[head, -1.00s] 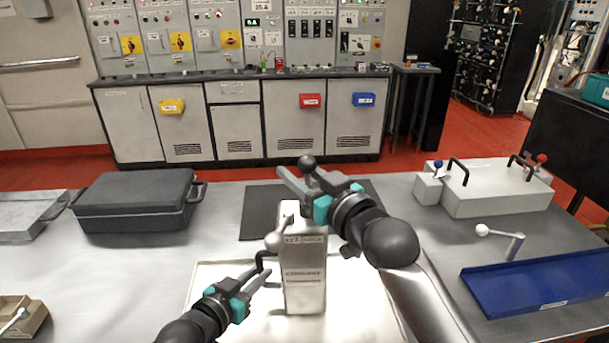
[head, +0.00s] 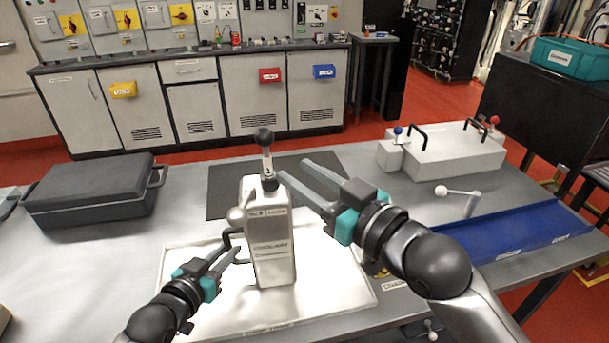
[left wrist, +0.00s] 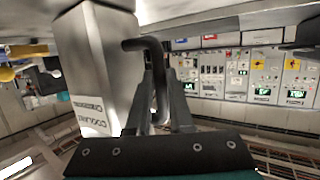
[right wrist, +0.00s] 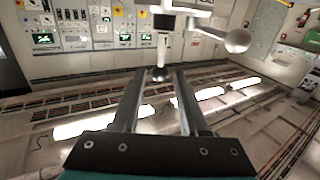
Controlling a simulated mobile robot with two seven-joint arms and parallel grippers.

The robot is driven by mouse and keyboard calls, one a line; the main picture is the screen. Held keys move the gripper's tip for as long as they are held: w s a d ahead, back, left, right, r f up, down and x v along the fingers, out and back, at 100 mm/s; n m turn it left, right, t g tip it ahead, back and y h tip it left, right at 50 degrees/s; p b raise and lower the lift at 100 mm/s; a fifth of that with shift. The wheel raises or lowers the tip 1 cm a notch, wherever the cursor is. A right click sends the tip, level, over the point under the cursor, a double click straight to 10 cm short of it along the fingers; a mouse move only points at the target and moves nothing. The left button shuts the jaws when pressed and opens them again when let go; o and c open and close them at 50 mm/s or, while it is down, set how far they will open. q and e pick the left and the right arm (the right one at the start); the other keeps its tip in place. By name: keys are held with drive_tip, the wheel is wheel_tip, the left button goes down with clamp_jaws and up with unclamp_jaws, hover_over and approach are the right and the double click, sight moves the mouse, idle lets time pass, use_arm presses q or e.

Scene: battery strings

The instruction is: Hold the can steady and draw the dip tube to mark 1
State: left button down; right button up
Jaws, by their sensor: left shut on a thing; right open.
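The coolant can (head: 273,250) stands upright on a white tray (head: 340,290). Its dip tube (head: 267,165) rises from a dark collar on top, with a black ball knob (head: 264,136) and a mark "1" showing just above the collar. My left gripper (head: 232,256) is shut on the can's black side handle (left wrist: 157,70). My right gripper (head: 294,169) is open and empty to the right of the tube, its fingers pointing towards it. In the right wrist view, which is upside down, the knob (right wrist: 160,74) shows beyond the fingertips, roughly centred between them.
A pale ball lever (head: 237,215) sticks out at the can's left front. A dark mat (head: 225,190) lies behind the can, a black case (head: 95,190) at left. A grey box with handles (head: 445,155) and a blue tray (head: 520,240) are at right.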

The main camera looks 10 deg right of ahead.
use_arm(q)
drive_tip(key=shift+s+a+f, duration=0.1)
drive_tip(key=shift+a+f, duration=0.05)
drive_tip(key=shift+f, duration=0.25)
drive_tip(key=c, duration=1.1)
unclamp_jaws()
drive_tip(key=o, duration=0.4)
drive_tip(key=shift+r, duration=0.25)
